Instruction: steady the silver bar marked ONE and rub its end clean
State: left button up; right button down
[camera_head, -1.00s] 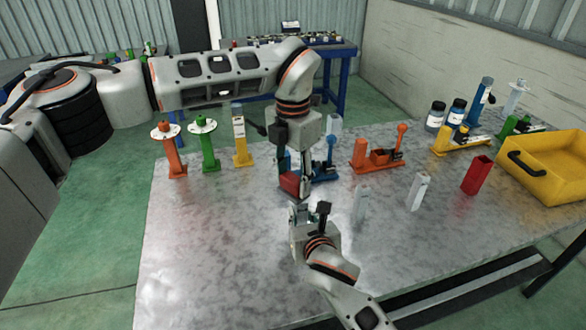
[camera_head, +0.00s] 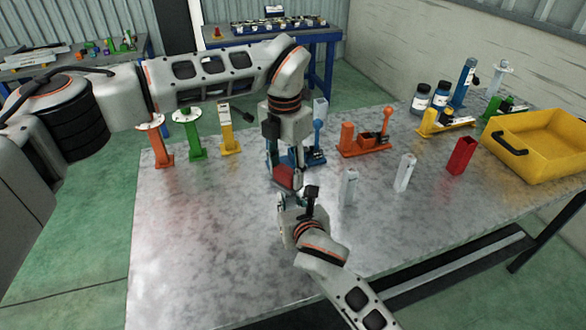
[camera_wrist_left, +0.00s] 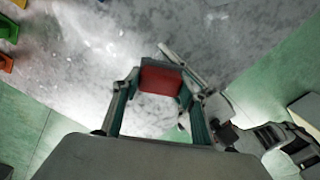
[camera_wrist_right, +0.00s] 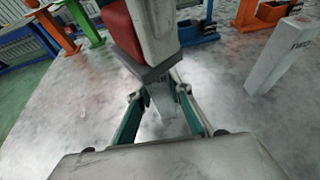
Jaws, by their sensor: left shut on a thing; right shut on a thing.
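My left gripper (camera_head: 284,176) reaches down from above and is shut on a red block (camera_wrist_left: 160,79) with a grey layer under it. My right gripper (camera_head: 285,203) is low over the table, shut on a pale silver bar (camera_wrist_right: 163,108) that stands between its fingers. In the right wrist view the grey underside of the red block (camera_wrist_right: 122,32) is right at the top end of the bar; I cannot tell whether they touch. Two other silver bars (camera_head: 348,187) (camera_head: 405,173) stand upright to the right; the nearer seems marked TWO.
The metal table (camera_head: 200,250) is clear at the front left. Orange, green and yellow posts stand at the back left. Blue and orange fixtures (camera_head: 363,142) stand behind the bars. A red holder (camera_head: 462,156), a yellow bin (camera_head: 545,150) and bottles (camera_head: 420,100) are at the right.

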pick_arm(q)
jog(key=shift+s+a, duration=0.15)
jog(key=shift+a, duration=0.55)
jog(key=shift+d+r, duration=0.1)
jog(key=shift+r, duration=3.95)
jog(key=shift+f, duration=0.15)
